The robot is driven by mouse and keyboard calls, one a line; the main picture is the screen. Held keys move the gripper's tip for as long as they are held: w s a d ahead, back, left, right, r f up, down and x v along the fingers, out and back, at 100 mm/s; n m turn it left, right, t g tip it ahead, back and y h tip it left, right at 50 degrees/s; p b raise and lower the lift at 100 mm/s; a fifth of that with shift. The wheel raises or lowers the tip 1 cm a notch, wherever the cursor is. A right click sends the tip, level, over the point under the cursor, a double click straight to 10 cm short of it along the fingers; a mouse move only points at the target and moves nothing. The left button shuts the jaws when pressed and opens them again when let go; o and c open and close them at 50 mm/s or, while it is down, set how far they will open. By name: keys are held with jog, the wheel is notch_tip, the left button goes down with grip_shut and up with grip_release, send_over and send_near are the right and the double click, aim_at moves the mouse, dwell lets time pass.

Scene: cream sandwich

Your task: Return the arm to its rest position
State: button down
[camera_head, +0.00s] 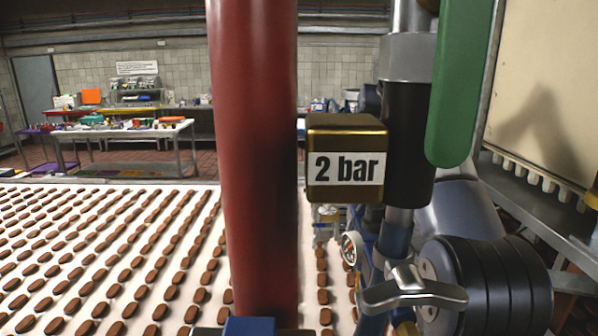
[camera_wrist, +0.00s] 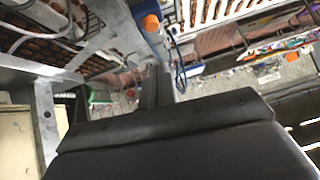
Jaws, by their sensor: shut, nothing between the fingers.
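In the wrist view the dark body of my gripper fills the lower middle. The narrow dark fingers of my gripper (camera_wrist: 156,82) stick out beyond it, shut together, with nothing seen between them. Around the fingers are metal framework and a room seen at a tilt. I cannot make out my gripper in the head view, so its place relative to the things there cannot be told.
A thick red pipe (camera_head: 255,150) stands upright in front. Right of it are a brass block (camera_head: 346,127) labelled "2 bar", a green bar (camera_head: 462,80) and a silver handle (camera_head: 412,292). A white conveyor (camera_head: 75,196) carries rows of brown pieces. A cluttered table (camera_head: 150,131) stands behind.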

jog(key=v, duration=0.7)
jog(key=shift+s+r, duration=0.25)
jog(key=shift+s, duration=0.1)
jog(key=shift+d, duration=0.1)
jog(key=x, duration=0.9)
jog(key=shift+w+f, duration=0.25)
jog(key=shift+f, duration=0.05)
jog(key=shift+s+f, duration=0.1)
jog(key=shift+s, duration=0.75)
jog(key=shift+s+f, duration=0.3)
jog(key=shift+s, duration=0.3)
jog(key=shift+s+f, duration=0.3)
jog(key=shift+s, duration=0.25)
